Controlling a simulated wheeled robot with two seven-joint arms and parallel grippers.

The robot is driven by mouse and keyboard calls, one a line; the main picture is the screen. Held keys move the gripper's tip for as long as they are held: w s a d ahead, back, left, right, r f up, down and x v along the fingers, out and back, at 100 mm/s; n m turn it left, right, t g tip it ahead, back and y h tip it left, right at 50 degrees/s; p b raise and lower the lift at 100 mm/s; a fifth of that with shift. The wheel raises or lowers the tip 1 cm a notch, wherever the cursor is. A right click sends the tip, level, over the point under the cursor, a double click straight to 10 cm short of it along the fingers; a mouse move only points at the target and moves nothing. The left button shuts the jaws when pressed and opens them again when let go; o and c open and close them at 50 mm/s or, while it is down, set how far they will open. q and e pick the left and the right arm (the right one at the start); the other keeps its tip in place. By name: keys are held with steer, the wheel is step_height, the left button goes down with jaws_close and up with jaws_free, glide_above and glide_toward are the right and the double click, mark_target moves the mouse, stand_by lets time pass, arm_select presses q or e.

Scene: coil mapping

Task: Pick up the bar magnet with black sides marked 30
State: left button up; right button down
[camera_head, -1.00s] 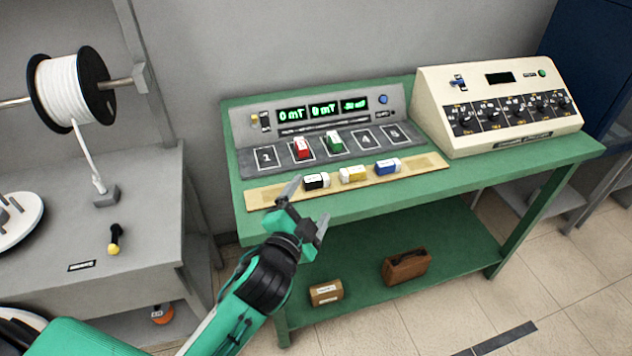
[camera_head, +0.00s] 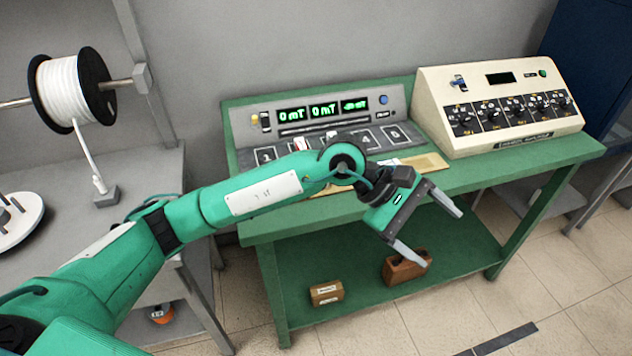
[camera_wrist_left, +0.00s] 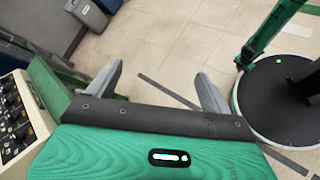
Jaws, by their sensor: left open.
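The black-sided bar magnet is hidden behind my left arm in the head view, so its marking cannot be read. My left gripper (camera_head: 432,230) is open and empty, in front of the bench's front edge and right of the strip's middle. In the left wrist view the open fingers (camera_wrist_left: 160,78) point toward the tiled floor, with nothing between them.
A grey meter panel (camera_head: 395,103) with numbered slots stands behind the strip, partly covered by my arm. A cream control box (camera_head: 440,95) stands to its right. A brown case (camera_head: 405,268) and a small box (camera_head: 326,293) lie on the lower shelf (camera_head: 360,300).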

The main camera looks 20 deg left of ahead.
arm_select(q)
steer(key=w+a+r+m+t+y, duration=0.1)
steer(key=w+a+t+y, duration=0.2)
steer(key=w+a+y, duration=0.6)
steer(key=w+a+r+m+t+y, duration=0.15)
steer(key=w+a+y, duration=0.35)
steer(key=a, duration=0.8)
steer(key=shift+t, duration=0.25)
steer(key=p+x, duration=0.1)
steer(key=x, duration=0.7)
steer(key=shift+a+f, duration=0.2)
steer(key=shift+f, duration=0.15)
steer(key=shift+w+a+f+p, duration=0.1)
steer(key=shift+a+f+p, duration=0.05)
steer(key=shift+f+p, duration=0.4)
steer(key=p+x, duration=0.1)
steer(key=x, duration=0.2)
steer(key=shift+a+f, duration=0.2)
steer(key=shift+f, duration=0.4)
steer(key=c, duration=1.1)
steer(key=shift+c, duration=0.2)
arm_select(e)
steer(key=s, duration=0.2)
steer(key=s+r, duration=0.1)
steer(key=s, duration=0.1)
steer(key=shift+s+d, duration=0.1)
steer(key=shift+d, duration=0.25)
